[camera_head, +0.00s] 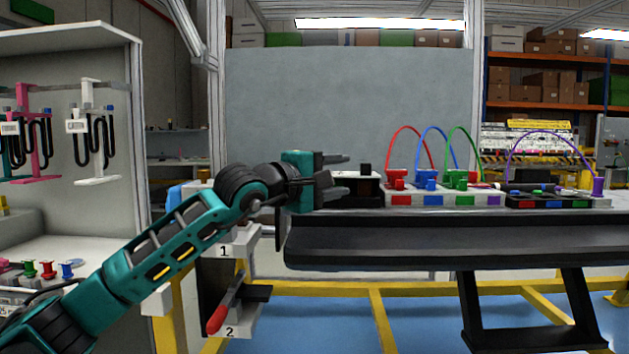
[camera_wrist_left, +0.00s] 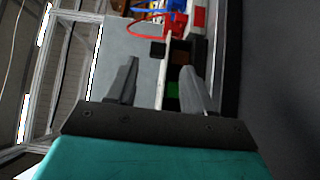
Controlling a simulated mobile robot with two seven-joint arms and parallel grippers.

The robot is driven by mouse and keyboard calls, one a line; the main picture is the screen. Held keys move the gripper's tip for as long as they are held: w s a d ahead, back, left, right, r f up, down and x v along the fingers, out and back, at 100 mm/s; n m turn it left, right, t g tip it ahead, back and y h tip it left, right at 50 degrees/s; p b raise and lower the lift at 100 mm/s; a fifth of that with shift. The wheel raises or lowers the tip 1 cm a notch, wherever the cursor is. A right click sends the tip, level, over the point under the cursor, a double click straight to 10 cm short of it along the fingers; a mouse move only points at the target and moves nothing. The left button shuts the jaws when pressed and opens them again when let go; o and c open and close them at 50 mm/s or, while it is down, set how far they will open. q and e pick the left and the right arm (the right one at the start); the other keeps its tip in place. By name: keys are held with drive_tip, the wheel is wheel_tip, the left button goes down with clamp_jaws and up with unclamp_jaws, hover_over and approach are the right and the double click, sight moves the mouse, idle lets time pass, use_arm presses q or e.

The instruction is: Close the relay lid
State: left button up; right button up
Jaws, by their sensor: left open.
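My left gripper (camera_head: 345,174) is open, its two fingers spread one above the other and pointing right at the left end of the dashboard bench. The relay box (camera_head: 368,192), dark with a pale top edge, stands just past the fingertips, partly hidden by them. A black block (camera_head: 365,168) rises from its top, likely the lid's knob. In the left wrist view, the pale lid edge (camera_wrist_left: 165,30) and the black block (camera_wrist_left: 158,48) lie ahead between the fingers, apparently untouched. A green part (camera_wrist_left: 173,89) shows beside the pale edge. The lid's exact angle is unclear. My right gripper is out of view.
Right of the relay box, a white module (camera_head: 445,200) carries red, blue and green looped cables. A black module (camera_head: 560,203) with a purple cable stands farther right. Racks with hanging cables stand left.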

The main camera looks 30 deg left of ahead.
use_arm(q)
drive_tip(key=v, duration=0.5)
drive_tip(key=shift+s+a, duration=0.15)
drive_tip(key=shift+s, duration=0.25)
